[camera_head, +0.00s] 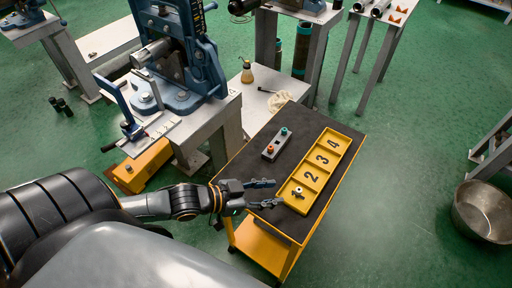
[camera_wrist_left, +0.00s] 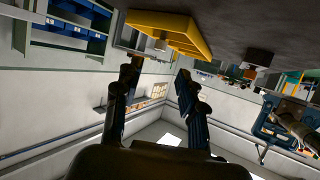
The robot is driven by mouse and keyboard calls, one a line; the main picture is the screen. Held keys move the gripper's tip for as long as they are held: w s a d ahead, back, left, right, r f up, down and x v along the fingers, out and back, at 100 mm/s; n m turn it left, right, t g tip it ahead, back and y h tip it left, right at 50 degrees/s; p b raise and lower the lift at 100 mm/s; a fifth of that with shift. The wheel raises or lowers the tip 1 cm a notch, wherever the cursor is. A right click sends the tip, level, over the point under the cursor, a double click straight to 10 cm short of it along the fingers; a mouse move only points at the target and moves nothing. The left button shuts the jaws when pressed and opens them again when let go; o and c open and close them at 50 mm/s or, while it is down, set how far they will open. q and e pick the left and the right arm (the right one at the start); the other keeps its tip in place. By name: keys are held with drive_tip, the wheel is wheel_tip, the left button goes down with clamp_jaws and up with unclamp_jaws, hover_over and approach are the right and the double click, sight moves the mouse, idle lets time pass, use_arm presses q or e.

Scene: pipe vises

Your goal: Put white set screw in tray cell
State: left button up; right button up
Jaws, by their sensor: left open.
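The yellow tray (camera_head: 321,166) lies on the black top of a yellow cart, its cells numbered 1 to 4. A small whitish piece that looks like the white set screw (camera_head: 298,192) is in the near cell, over the number 1. In the left wrist view a small pale piece (camera_wrist_left: 160,44) shows against the yellow tray (camera_wrist_left: 196,40). My left gripper (camera_head: 276,193) is open beside the near end of the tray. Its two fingers also show apart in the left wrist view (camera_wrist_left: 158,78), with nothing between them. My right gripper is out of view.
A grey block (camera_head: 275,145) with a red and a teal piece sits left of the tray on the cart top (camera_head: 300,121). A blue pipe vise (camera_head: 180,55) stands on a bench at the left. A metal bowl (camera_head: 484,210) is on the floor at right.

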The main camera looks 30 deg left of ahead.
use_arm(q)
drive_tip(key=shift+p+v, duration=0.3)
drive_tip(key=shift+v, duration=1.85)
